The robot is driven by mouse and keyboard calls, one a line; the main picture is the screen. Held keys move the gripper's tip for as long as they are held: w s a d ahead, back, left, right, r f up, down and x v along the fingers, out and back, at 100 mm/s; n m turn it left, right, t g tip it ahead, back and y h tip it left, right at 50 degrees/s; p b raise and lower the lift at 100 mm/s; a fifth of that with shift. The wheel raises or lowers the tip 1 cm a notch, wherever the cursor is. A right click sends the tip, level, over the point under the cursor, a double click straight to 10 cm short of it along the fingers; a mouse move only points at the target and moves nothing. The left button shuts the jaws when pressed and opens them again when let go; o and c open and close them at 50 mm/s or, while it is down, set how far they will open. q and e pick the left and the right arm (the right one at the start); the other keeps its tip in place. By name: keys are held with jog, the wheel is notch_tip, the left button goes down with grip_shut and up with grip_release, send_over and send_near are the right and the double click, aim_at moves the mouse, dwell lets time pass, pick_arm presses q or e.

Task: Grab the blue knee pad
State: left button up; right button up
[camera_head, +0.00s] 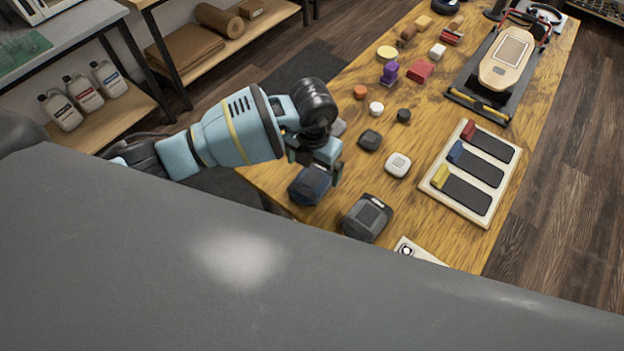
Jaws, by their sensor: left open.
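The blue knee pad (309,188) is a dark blue, rounded block at the near left edge of the wooden table (440,240). My left gripper (318,164) points down right over it, with its jaws open. The gripper covers the pad's upper side, and I cannot tell whether the fingers touch it. A black-grey pad (367,218) of similar shape lies just to the right, apart from the blue one. My right gripper is out of view.
Small blocks, such as a dark one (370,139) and a white one (398,165), lie behind the pads. A white tray (437,189) with coloured-ended bars is at the right. My own grey body fills the foreground.

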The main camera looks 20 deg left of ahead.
aim_at(313, 176)
pick_arm(q)
jog(key=f, duration=0.5)
jog(key=shift+w, duration=0.2)
jog(key=c, duration=1.1)
notch_tip(313, 176, up, 10)
jog(key=shift+r, duration=0.1)
